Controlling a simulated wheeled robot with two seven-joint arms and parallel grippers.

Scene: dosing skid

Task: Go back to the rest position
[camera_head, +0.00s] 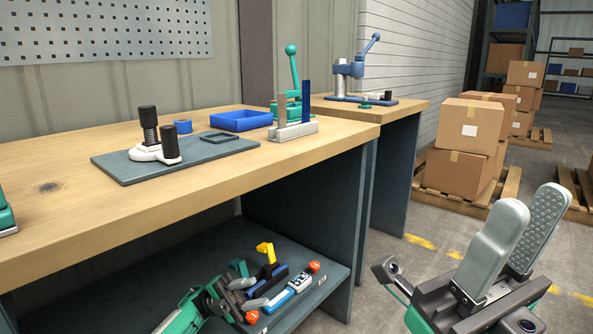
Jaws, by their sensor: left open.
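My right gripper (524,222) is large in the lower right, raised above the floor in front of the bench. Its two grey fingers point up and stand apart, with the ribbed pad of the far finger showing and nothing between them. My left gripper (249,293) is low, at the lower shelf (335,278) under the bench. Its small grey fingers are apart, close to several tools on that shelf. Whether it touches any of them cannot be told. The arm behind it is mostly cut off by the bottom edge.
The wooden bench (60,215) carries a grey plate (125,170) with a black-handled fixture, a blue tray (241,121) and a green press (292,75). A second bench (405,108) holds a blue press (350,70). Boxes on pallets (466,128) stand behind my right gripper; the floor between is clear.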

